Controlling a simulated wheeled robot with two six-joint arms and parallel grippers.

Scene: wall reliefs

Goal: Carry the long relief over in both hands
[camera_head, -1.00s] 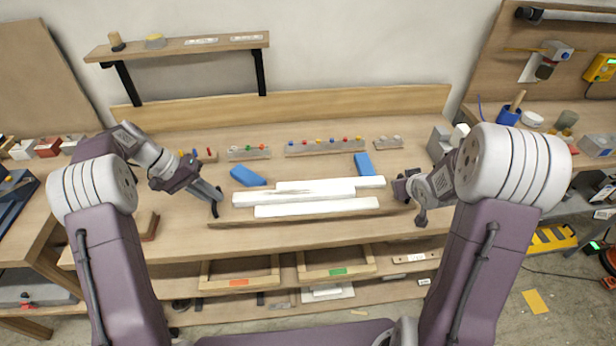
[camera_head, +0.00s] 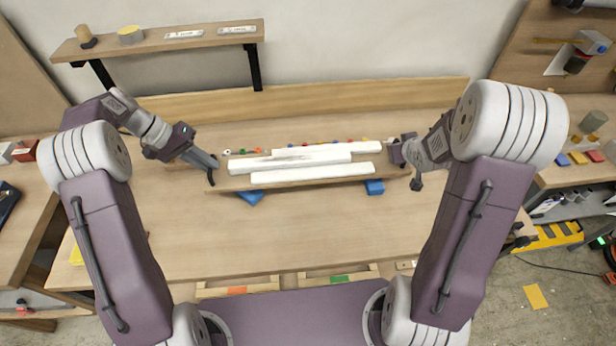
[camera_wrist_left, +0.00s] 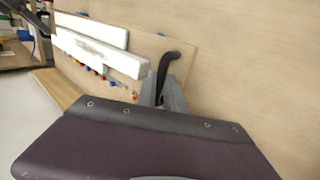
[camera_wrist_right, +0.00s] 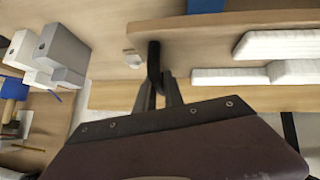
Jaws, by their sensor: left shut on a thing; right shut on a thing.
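The long relief (camera_head: 300,186) is a wooden board bearing several white bars. It is held level above the workbench, covering part of the row of small coloured pieces behind it. My left gripper (camera_head: 211,172) is shut on its left end, and my right gripper (camera_head: 412,170) is shut on its right end. In the left wrist view the relief (camera_wrist_left: 183,45) reaches the left fingers (camera_wrist_left: 165,82). In the right wrist view the board (camera_wrist_right: 205,45) meets the right fingers (camera_wrist_right: 158,90).
Two blue blocks (camera_head: 374,187) show partly under the relief's front edge. The front of the workbench (camera_head: 300,230) is clear. A shelf (camera_head: 160,42) hangs on the wall at the back left. Drawers (camera_head: 340,277) sit below the front edge.

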